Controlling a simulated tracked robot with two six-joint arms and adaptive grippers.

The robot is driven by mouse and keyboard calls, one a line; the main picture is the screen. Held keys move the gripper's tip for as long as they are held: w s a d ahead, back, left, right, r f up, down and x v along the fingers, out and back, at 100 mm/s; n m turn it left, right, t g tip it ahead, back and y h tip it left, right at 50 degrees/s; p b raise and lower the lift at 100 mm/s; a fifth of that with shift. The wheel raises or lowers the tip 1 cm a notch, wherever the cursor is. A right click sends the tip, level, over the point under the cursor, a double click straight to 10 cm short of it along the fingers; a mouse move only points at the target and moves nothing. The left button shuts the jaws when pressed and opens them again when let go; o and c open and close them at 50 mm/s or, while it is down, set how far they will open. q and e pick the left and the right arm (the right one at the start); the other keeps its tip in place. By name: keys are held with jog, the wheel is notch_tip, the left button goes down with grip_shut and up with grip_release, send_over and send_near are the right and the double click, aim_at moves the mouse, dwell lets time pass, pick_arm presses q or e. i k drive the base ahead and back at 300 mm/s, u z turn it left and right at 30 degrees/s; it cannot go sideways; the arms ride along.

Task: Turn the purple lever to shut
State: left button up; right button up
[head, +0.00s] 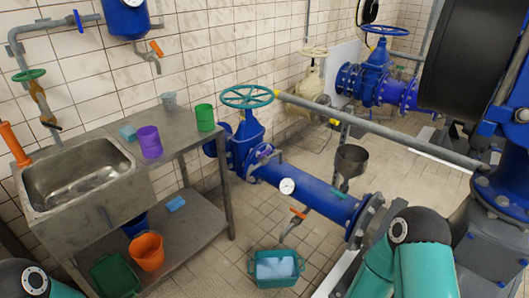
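I cannot clearly make out a purple lever. A small purple and pale piece (264,152) shows on the blue valve body, too small to tell whether it is a lever. A small tap with an orange lever (298,213) hangs under the blue pipe (318,197). Another orange lever (156,47) is on the tap below the blue wall tank. Both my grippers are out of view. Only parts of my arms show at the bottom left and bottom right.
A steel sink (80,182) and bench stand at the left, with a purple mug (149,142) and green mug (204,117). A valve with a teal handwheel (247,96) rises beside the bench. A teal basin (276,268) sits on the floor. Grey pipework crosses the right.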

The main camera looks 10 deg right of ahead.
aim_at(263, 154)
jog(key=i, duration=1.65)
